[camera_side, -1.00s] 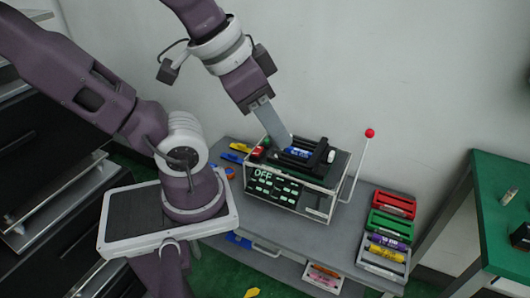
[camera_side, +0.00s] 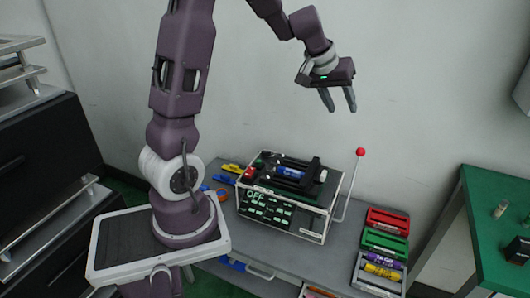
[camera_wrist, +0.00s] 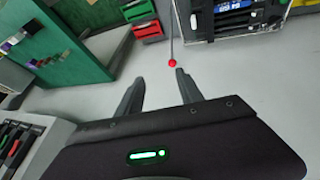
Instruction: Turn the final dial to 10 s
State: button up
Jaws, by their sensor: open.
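The box-shaped machine (camera_side: 318,222) stands on the grey table, its front panel (camera_side: 268,207) showing "OFF" and rows of green text. A blue labelled cylinder (camera_side: 289,172) lies in the black holder on top. It also shows at the top of the wrist view (camera_wrist: 228,7). A lever with a red ball (camera_side: 361,152) stands upright at the machine's right side; the ball also shows in the wrist view (camera_wrist: 172,63). I cannot make out which part is the final dial. My gripper (camera_side: 340,104) is open and empty, high above the machine and lever, its fingers (camera_wrist: 159,80) apart.
Right of the machine are a red tray (camera_side: 388,221), a green tray (camera_side: 385,242) and a grey tray holding purple (camera_side: 384,258) and yellow cylinders. A green table (camera_side: 485,225) stands further right. Yellow and blue items lie left of the machine. Air around my gripper is clear.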

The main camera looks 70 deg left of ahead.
jog(key=a+f+n+g+y, duration=0.1)
jog(key=a+f+n, duration=0.2)
jog(key=a+f, duration=0.65)
jog(key=n+g+y, duration=0.3)
jog(key=n+g, duration=0.1)
send_near(266, 152)
jog(key=a+f, duration=0.1)
jog(key=shift+h, duration=0.3)
jog(key=x, duration=0.7)
jog(key=shift+w+a+f, duration=0.15)
jog(key=shift+a+f, duration=0.05)
jog(key=shift+a, duration=0.15)
grip_shut()
